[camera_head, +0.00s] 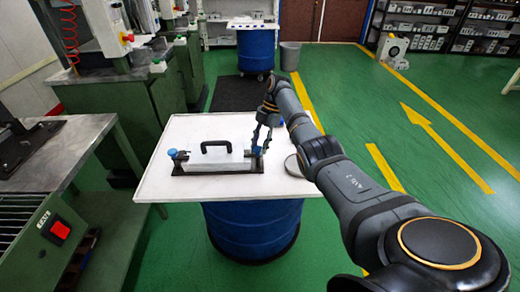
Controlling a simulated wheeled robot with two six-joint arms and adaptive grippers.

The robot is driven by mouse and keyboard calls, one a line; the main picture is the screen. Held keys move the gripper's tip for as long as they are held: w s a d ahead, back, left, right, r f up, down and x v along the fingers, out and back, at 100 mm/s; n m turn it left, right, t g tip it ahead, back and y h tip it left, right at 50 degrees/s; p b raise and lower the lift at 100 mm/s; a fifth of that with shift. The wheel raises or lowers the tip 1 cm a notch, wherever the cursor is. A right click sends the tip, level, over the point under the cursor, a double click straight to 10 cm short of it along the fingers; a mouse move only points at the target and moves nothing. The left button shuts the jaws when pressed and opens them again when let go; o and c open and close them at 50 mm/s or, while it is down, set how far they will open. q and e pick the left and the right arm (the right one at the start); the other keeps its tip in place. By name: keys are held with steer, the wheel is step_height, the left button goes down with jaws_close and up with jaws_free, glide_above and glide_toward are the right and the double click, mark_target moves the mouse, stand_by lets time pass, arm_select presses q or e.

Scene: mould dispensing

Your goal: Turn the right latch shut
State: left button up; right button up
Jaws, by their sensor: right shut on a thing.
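The mould (216,161) is a pale block with a black handle on top, set in a dark base on the white table top. The right latch (256,151) has a blue knob at the mould's right end. The left latch (173,153) has a blue knob at the left end. My right gripper (262,143) points down at the right latch, its fingers shut on the blue knob. The fingers partly hide this latch, so its exact angle is hard to tell. My left gripper is not in view.
The white table top (160,186) rests on a blue drum (252,228). A grey round lid (293,165) lies right of the mould, partly behind my right arm. Green machines and a metal bench (60,150) stand at the left. Green floor is open at the right.

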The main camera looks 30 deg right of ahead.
steer(key=shift+n+b, duration=0.3)
steer(key=shift+n, duration=0.1)
steer(key=o, duration=1.1)
